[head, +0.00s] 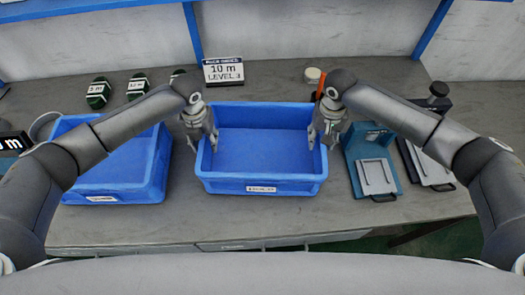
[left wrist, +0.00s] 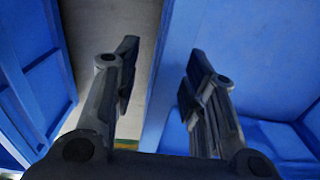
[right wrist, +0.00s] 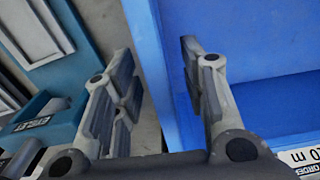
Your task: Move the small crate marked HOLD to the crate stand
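An empty blue crate (head: 262,186) sits on the grey bench in front of me. Its white front label is too small to read surely, so I cannot tell whether it says HOLD. My left gripper (head: 205,143) is open at its left wall; in the left wrist view the fingers (left wrist: 158,85) stand on either side of that wall (left wrist: 170,75). My right gripper (head: 322,140) is open at its right wall; in the right wrist view the fingers (right wrist: 160,85) straddle that wall (right wrist: 155,60). Neither gripper is visibly closed on the wall. I cannot make out a crate stand.
Another blue crate (head: 118,185) with a label stands to the left. A teal fixture (head: 368,160) and a grey plate device (head: 428,165) stand to the right. A sign reading 10 m LEVEL 3 (head: 223,71) and dark green coils (head: 98,92) are at the back.

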